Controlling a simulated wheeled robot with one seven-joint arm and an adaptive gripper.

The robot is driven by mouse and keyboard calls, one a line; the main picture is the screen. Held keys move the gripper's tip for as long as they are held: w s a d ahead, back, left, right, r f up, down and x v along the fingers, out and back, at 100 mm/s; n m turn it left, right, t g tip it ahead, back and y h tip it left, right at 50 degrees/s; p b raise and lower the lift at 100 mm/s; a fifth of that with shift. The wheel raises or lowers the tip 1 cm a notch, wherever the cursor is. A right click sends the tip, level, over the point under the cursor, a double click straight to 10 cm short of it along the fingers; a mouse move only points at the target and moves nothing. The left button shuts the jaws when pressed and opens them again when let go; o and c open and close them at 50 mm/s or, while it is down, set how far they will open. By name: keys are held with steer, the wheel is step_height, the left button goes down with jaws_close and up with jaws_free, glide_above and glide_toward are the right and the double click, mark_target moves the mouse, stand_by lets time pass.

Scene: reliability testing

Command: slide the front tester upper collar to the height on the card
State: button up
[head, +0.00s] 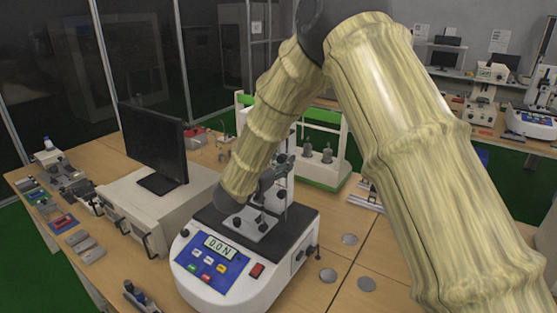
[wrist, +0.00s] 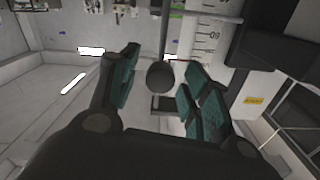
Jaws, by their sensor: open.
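The front tester (head: 222,262) has a white base, a blue panel and a display reading 0.0 N. My gripper (head: 272,180) is at its column, below my arm, which covers much of the upper part. In the wrist view my gripper (wrist: 157,88) is open, with teal pads. A dark round knob (wrist: 160,75) shows between the pads; I cannot tell whether either pad touches it. A scale (wrist: 210,42) with tick marks and sideways numbers lies behind the right finger. I cannot make out the upper collar in the head view, and I cannot identify the card.
A black monitor (head: 152,148) stands on a beige box (head: 150,205) left of the tester. A green-and-white frame (head: 327,150) stands behind. Small tools line the bench's left side. Round discs (head: 328,275) lie to the right, with some bare bench around them.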

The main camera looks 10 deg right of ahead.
steer(key=shift+c, duration=0.5)
jaws_close()
steer(key=shift+f, duration=0.1)
steer(key=shift+f+b, duration=0.4)
steer(key=shift+b, duration=0.4)
steer(key=shift+o, duration=0.5)
jaws_free()
